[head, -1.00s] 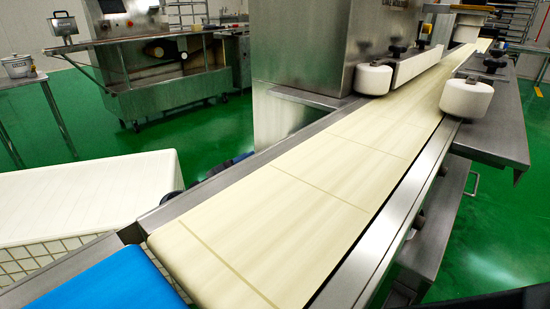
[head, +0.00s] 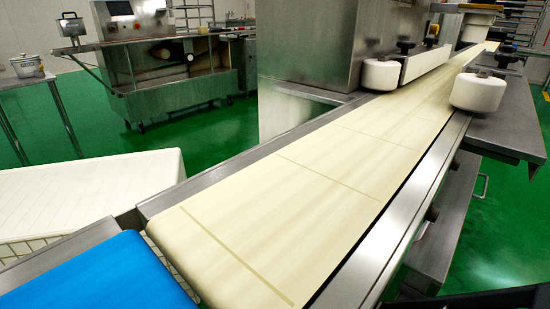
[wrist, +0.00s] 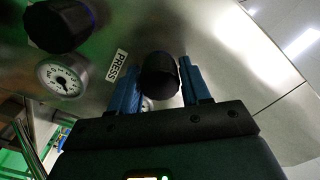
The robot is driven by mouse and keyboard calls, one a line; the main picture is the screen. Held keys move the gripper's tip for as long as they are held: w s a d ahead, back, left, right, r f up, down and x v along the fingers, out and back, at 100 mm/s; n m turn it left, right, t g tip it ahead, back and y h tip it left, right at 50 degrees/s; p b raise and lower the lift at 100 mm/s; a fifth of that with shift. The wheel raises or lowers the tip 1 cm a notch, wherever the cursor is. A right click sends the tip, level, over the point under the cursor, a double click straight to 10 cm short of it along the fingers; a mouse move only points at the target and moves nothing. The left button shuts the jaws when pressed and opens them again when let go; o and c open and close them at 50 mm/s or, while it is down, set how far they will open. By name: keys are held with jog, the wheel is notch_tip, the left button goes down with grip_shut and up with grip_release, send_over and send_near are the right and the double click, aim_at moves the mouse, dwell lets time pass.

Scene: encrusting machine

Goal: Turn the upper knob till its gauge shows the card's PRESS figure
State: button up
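In the wrist view a black knob (wrist: 160,76) stands out from a metal panel, between the blue fingers of my gripper (wrist: 158,70). The fingers are apart, one at each side of the knob; contact is not clear. A small gauge (wrist: 147,104) below this knob is mostly hidden by the knob and gripper. A white label reading PRESS (wrist: 117,66) is just left of the knob. A second dark knob (wrist: 60,25) is at the upper left, with a white round gauge (wrist: 62,82) below it. Its figures are too small to read. No card is recognisable.
In the head view a cream conveyor belt (head: 290,190) runs to the back right past a steel housing (head: 310,45). White rollers (head: 478,92) flank it. A blue belt (head: 95,275) is at the front left, and a white-topped crate (head: 90,195) beside it.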

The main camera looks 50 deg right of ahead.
jog(key=c, duration=0.6)
jog(key=shift+c, duration=0.2)
jog(key=m, duration=0.5)
jog(key=shift+f+m, duration=0.2)
jog(key=shift+m, duration=0.2)
jog(key=m+b, duration=0.1)
jog(key=m, duration=0.4)
jog(key=shift+s+f+b, duration=0.1)
jog(key=shift+b, duration=0.3)
jog(key=m, duration=0.6)
jog(key=shift+m+b, duration=0.4)
jog(key=m, duration=0.6)
jog(key=shift+f, duration=0.15)
